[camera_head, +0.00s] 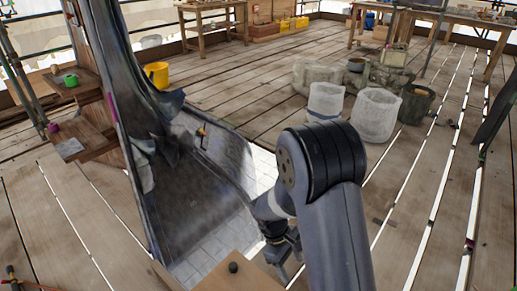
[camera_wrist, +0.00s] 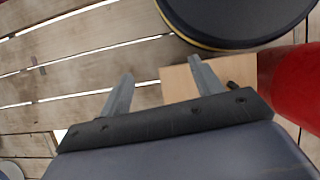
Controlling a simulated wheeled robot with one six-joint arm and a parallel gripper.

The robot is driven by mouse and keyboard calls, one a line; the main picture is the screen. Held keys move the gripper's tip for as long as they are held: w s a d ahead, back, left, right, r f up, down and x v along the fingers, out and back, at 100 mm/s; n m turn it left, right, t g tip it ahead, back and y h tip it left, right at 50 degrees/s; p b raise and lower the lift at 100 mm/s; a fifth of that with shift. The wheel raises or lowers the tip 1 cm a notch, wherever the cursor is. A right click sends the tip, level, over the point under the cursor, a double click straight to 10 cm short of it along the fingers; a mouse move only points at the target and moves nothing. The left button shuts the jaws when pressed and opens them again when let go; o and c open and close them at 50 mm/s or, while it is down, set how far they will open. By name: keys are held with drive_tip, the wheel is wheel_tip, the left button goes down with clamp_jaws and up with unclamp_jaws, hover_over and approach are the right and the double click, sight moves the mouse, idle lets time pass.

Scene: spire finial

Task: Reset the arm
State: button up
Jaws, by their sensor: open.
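My gripper (camera_head: 284,268) hangs from my bent arm at the lower middle of the head view. It is low, just right of a light wooden surface with a small black knob. In the wrist view my gripper (camera_wrist: 158,70) shows two grey fingers spread well apart. Nothing is between them. Part of my gripper is hidden behind my arm in the head view.
The light wooden surface (camera_head: 222,275) is close to my gripper. A dark sheet-draped frame (camera_head: 175,190) stands to the left. White wrapped buckets (camera_head: 375,115) and a yellow bucket (camera_head: 157,75) stand farther back. Plank floor (camera_head: 420,220) on the right is mostly clear.

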drive_tip(key=w+d+r+n+t+h+p, duration=0.1)
drive_tip(key=w+d+r+n+t+p, duration=0.2)
drive_tip(key=r, duration=0.7)
drive_tip(key=w+d+r+n+t+h+p, duration=0.2)
drive_tip(key=w+r+n+t+p, duration=0.3)
drive_tip(key=r+n+t+p, duration=0.3)
drive_tip(key=w+d+r+n+t+h+p, duration=0.1)
drive_tip(key=w+d+r+n+t+p, duration=0.3)
drive_tip(key=r+n, duration=0.3)
drive_tip(key=shift+w+r+n+t+h+p, duration=0.35)
drive_tip(key=shift+r+t+p, duration=0.45)
drive_tip(key=shift+r, duration=1.8)
